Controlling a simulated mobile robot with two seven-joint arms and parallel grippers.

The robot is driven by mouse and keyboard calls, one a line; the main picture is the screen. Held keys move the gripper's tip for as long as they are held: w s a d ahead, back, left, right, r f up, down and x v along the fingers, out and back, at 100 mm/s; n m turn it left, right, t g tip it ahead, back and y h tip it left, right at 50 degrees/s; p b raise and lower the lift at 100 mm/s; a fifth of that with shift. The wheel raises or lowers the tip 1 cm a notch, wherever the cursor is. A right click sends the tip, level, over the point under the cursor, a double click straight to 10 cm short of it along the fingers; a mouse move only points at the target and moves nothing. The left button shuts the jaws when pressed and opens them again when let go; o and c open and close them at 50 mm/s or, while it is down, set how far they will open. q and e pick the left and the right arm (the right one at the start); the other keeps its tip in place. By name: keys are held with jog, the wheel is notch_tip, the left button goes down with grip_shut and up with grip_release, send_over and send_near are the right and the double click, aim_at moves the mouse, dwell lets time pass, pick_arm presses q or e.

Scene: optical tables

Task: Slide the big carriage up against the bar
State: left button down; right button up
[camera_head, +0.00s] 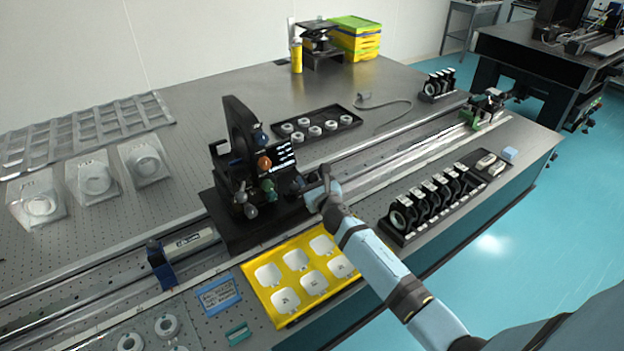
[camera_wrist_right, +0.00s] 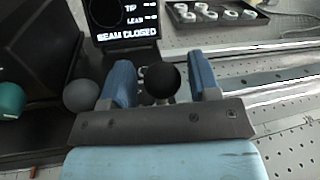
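The big carriage (camera_head: 255,215) is a black block with a tall upright plate, coloured ball knobs and a small lit screen, on the rails in mid-table. The screen (camera_wrist_right: 125,22) reads "BEAM CLOSED" in the right wrist view. A grey labelled bar (camera_head: 192,242) with a blue clamp (camera_head: 162,268) lies along the rails left of the carriage, with little or no visible gap between them. My right gripper (camera_head: 322,188) is at the carriage's right side. Its blue fingers stand open on either side of a black ball knob (camera_wrist_right: 162,80), with slight gaps showing. My left gripper is not in view.
A yellow tray (camera_head: 268,255) of white dishes sits in front of the carriage. A black rack (camera_head: 400,232) of ring mounts stands to its right. A tray of rings (camera_head: 350,118) lies behind. The rails (camera_head: 400,140) are clear rightward to a green clamp (camera_head: 480,118).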

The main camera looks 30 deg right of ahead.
jog(key=shift+a+r, duration=0.1)
jog(key=shift+s, duration=0.1)
jog(key=s+a, duration=0.1)
jog(key=s, duration=1.2)
jog(key=shift+s+a, duration=0.25)
jog(key=shift+a, duration=0.1)
